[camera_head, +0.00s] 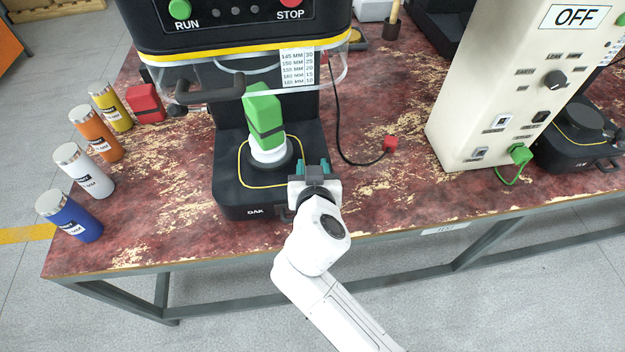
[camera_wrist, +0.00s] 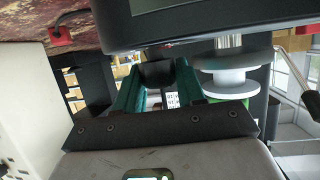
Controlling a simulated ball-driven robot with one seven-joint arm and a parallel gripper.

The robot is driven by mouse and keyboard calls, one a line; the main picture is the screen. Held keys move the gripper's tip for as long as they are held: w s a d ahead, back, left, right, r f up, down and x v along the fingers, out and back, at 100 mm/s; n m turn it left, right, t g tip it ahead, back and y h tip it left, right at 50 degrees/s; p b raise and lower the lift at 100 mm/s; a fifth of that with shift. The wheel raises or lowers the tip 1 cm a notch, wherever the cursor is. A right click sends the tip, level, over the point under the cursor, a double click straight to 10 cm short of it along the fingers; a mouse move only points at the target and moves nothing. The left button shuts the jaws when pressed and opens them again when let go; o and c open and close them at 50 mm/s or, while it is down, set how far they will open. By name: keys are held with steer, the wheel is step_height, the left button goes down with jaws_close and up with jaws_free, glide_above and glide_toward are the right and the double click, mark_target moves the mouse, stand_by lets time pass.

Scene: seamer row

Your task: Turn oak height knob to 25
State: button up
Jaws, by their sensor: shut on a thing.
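The oak machine (camera_head: 228,178) is a black seamer base marked OAK on its front edge. In the wrist view my gripper (camera_wrist: 156,76) is shut on a dark knob-like part (camera_wrist: 156,73) between the fingertips. This seems to be the height knob. Its scale and pointer are hidden, so the setting cannot be read. A chart (camera_head: 298,68) pairs 150 MM with 25.
Blue (camera_head: 72,216), white (camera_head: 85,172), orange (camera_head: 97,134) and yellow (camera_head: 111,107) cans stand at the left. A red block (camera_head: 146,103) is by the guard handle (camera_head: 210,90). A cream control box (camera_head: 500,90) reads OFF. A cable runs to a red plug (camera_head: 390,144).

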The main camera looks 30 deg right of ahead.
steer(key=m+g+h+b, duration=0.1)
steer(key=m+h, duration=0.1)
steer(key=m+g+h+b, duration=0.2)
steer(key=shift+a+f, duration=0.15)
steer(key=shift+f, duration=0.05)
steer(key=shift+m+g+h+b, duration=1.1)
steer(key=shift+m+g, duration=0.4)
steer(key=shift+m, duration=0.2)
steer(key=shift+r, duration=0.1)
steer(key=o, duration=0.9)
steer(key=shift+o, duration=0.2)
steer(key=v, duration=1)
steer(key=shift+a+r, duration=0.15)
steer(key=shift+a, duration=0.15)
